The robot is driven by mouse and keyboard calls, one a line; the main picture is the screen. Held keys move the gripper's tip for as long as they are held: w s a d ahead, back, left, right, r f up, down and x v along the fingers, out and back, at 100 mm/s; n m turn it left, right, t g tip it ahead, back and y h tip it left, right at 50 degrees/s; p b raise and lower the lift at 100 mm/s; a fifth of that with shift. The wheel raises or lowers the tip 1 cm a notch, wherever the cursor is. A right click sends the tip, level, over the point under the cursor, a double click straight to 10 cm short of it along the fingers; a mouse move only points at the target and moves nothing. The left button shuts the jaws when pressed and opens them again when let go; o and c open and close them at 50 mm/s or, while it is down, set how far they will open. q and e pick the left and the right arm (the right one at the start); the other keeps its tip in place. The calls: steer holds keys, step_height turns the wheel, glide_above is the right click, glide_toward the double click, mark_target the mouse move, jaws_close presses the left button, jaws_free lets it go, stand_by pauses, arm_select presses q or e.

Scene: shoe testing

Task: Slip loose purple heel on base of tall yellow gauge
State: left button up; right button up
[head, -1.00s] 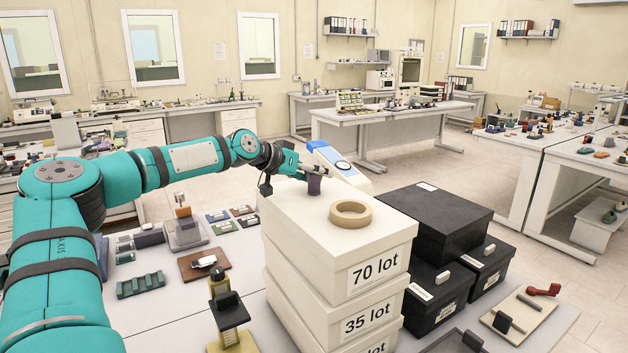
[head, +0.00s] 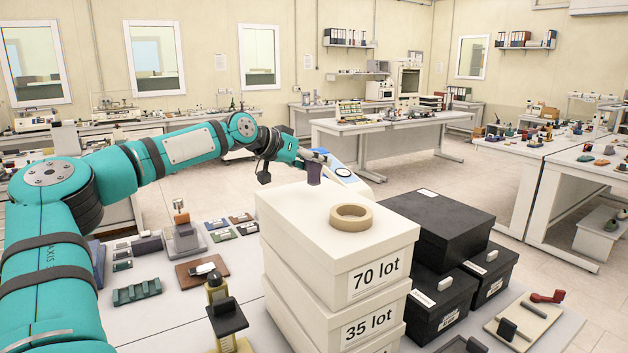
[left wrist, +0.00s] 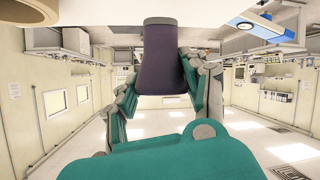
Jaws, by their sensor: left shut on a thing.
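The purple heel (head: 314,173) is between the fingers of my left gripper (head: 314,160), which is shut on it. It is at the far edge of the top white box's lid; I cannot tell how much gap is under it. In the left wrist view the heel (left wrist: 162,65) is a tapered purple block with a grey end, between the two fingers. A tall yellow gauge (head: 217,290) with a dark clamp part stands at the front of the table, left of the boxes. Its base is partly cut off by the lower frame edge. My right gripper is out of view.
Stacked white boxes (head: 378,283) stand between the heel and the front right, with a tan tape ring (head: 350,217) on top. Black boxes (head: 440,220) stand to the right. A grey gauge (head: 184,236), a brown board (head: 203,271) and a green rack (head: 137,290) lie left.

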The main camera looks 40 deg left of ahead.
arm_select(q)
steer(key=s+d+r+b, duration=0.1)
steer(key=s+d+b, duration=0.6)
steer(key=s+d, duration=0.3)
steer(key=shift+s, duration=1)
